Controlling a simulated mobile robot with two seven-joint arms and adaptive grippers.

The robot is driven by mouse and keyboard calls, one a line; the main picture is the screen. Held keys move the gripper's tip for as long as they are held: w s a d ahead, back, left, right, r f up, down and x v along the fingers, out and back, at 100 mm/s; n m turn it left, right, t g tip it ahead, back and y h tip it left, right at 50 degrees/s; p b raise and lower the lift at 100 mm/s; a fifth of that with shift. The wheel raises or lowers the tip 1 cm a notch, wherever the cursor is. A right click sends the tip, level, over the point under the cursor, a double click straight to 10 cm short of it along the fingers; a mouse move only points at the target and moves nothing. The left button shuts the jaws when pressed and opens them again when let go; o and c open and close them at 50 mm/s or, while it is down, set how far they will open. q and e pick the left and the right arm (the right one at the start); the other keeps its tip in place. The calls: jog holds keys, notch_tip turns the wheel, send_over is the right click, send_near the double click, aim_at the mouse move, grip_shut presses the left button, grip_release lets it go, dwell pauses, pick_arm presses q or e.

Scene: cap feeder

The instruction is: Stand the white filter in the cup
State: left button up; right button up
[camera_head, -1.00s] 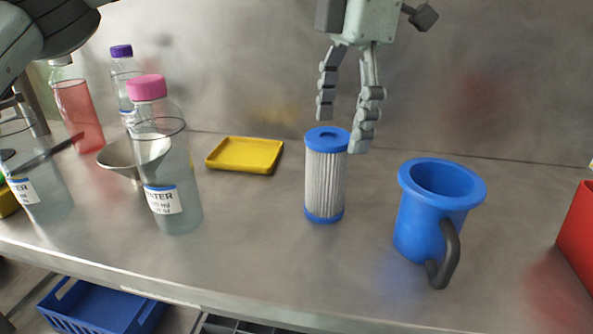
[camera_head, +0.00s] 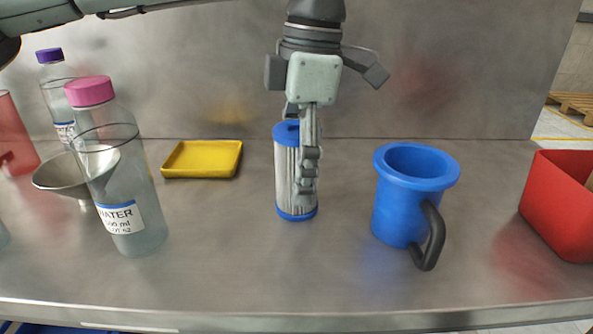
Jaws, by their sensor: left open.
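The white filter (camera_head: 285,178), a pleated cylinder with blue end caps, stands upright on the metal bench near the middle. The blue cup (camera_head: 402,207) stands upright to its right, with a dark handle toward the front right. My left gripper (camera_head: 303,165) points down at the filter. One finger shows in front of the filter's right part; the other is mostly hidden behind, near the top cap. The gripper is open, and I cannot tell whether the fingers touch the filter. My right gripper is not in view.
A yellow tray (camera_head: 203,160) lies left of the filter. A pink-capped water bottle (camera_head: 143,235), a metal funnel (camera_head: 62,180), a purple-capped bottle (camera_head: 56,92) and a red bottle (camera_head: 14,140) stand at left. A red bin (camera_head: 560,210) is at far right. The bench front is clear.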

pick_arm(q)
jog(key=shift+a+f, duration=0.1)
jog(key=shift+f, duration=0.55)
jog(key=c, duration=1.4)
